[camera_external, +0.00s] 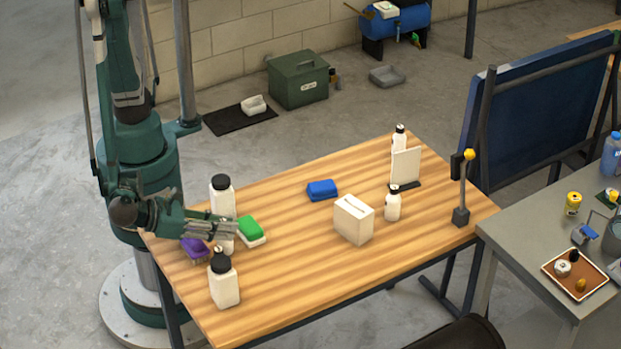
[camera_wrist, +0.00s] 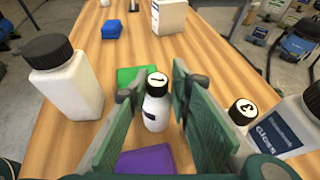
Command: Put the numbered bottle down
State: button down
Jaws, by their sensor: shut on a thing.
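My gripper (camera_external: 226,230) is low over the near left part of the wooden table. In the wrist view, its green fingers (camera_wrist: 155,90) stand either side of a small white bottle with a white cap top marked 1 (camera_wrist: 155,105), shut on it. The bottle is upright; the external view partly hides it behind the fingers, and I cannot tell whether its base touches the table. Another small bottle, marked 3 (camera_wrist: 243,112), stands just right of the right finger in the wrist view.
Large black-capped bottles (camera_external: 222,197) (camera_external: 224,284) flank my gripper. A green sponge (camera_external: 250,228) and a purple item (camera_external: 194,248) lie close by. A blue block (camera_external: 322,190) and a white slotted box (camera_external: 353,220) are farther off. The table's front middle is clear.

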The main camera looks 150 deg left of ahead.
jog(key=shift+f, duration=0.25)
jog(key=c, duration=2.1)
grip_release()
jog(key=shift+r, duration=0.2)
jog(key=p+v, duration=0.3)
jog(key=v, duration=0.9)
